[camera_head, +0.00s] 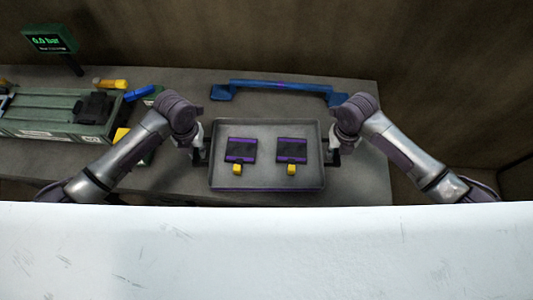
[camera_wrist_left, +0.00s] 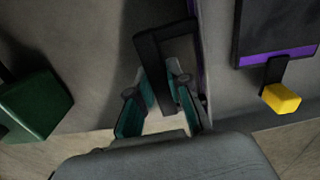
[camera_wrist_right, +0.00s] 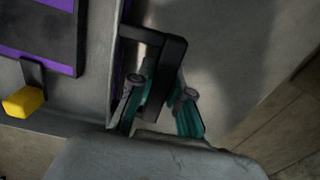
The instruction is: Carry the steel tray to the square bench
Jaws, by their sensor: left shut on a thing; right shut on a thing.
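The steel tray (camera_head: 265,181) is a grey rectangular tray with a raised rim, at the centre of the head view over the grey bench. Two dark pieces with purple edges and yellow tabs lie in it, a left one (camera_head: 241,150) and a right one (camera_head: 292,150). My left gripper (camera_head: 203,155) is shut on the tray's black left handle, which shows in the left wrist view (camera_wrist_left: 165,38). My right gripper (camera_head: 332,153) is shut on the black right handle, seen in the right wrist view (camera_wrist_right: 172,60). I cannot tell whether the tray touches the bench.
The grey bench (camera_head: 365,185) has a blue bar-shaped piece (camera_head: 280,86) behind the tray. A green case (camera_head: 55,120), yellow and blue items and a green display (camera_head: 50,40) are at the left. A pale surface (camera_head: 265,255) fills the foreground. Bench space right of the tray is clear.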

